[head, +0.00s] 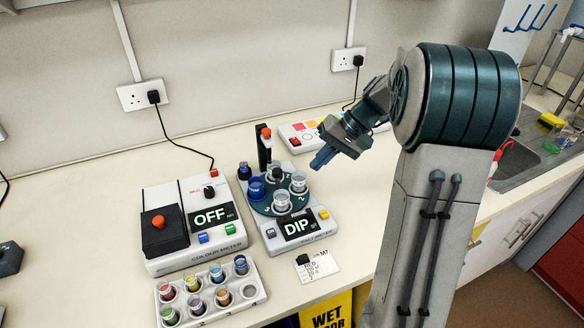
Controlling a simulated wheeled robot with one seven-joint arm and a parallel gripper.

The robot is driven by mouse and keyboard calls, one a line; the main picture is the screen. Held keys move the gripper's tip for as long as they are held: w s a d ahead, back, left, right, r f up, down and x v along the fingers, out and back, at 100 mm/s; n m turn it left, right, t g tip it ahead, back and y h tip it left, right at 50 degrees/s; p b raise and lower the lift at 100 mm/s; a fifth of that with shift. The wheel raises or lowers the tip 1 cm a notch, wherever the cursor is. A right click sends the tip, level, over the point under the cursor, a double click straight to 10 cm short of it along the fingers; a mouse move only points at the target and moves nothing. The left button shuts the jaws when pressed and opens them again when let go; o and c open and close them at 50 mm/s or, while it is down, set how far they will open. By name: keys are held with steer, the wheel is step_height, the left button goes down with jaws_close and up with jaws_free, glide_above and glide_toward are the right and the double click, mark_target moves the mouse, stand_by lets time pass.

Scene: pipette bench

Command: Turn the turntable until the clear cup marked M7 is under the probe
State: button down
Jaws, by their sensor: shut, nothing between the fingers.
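The dark green turntable (262,207) sits on a white unit whose display (298,226) reads DIP. It carries clear cups, one at the right (298,181) and one at the front (282,201), and a blue cup (256,188) at the left. Another dark blue item (244,171) stands at the back left. The cup markings are too small to read, so I cannot tell which is M7. A black post with an orange top (265,143) rises behind the turntable; I cannot make out the probe tip. My gripper (321,159) is shut and empty, above and right of the turntable.
A colour meter (194,250) with an OFF display stands left. A white rack (236,301) of coloured cups is in front of it. A card (318,265) lies front right of the turntable unit. Another white device (298,131) stands behind my gripper. A sink (522,150) is far right.

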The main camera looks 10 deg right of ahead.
steer(key=w+d+f+y, duration=0.1)
steer(key=w+d+f, duration=0.1)
steer(key=w+d, duration=0.1)
steer(key=w+d+f+t+y, duration=0.1)
steer(key=w+d+f, duration=0.1)
steer(key=w+f, duration=0.1)
steer(key=w+d+f+t+y+b, duration=0.1)
steer(key=w+d+f+y, duration=0.1)
steer(key=d+f, duration=0.1)
steer(key=shift+w+d+m, duration=0.3)
steer(key=shift+w+m, duration=0.1)
steer(key=p, duration=0.3)
glide_toward(289, 175)
steer(key=a+f, duration=0.2)
steer(key=a, duration=0.1)
steer(key=shift+s+a+f, duration=0.2)
steer(key=shift+a+f, duration=0.05)
steer(key=shift+f, duration=0.05)
steer(key=shift+w+a+p, duration=0.2)
steer(key=shift+a, duration=0.65)
steer(key=shift+w+a+p, duration=0.15)
steer(key=shift+w+a, duration=0.1)
steer(key=shift+a, duration=0.55)
steer(key=shift+w+a+f+b, duration=0.1)
steer(key=shift+b, duration=0.2)
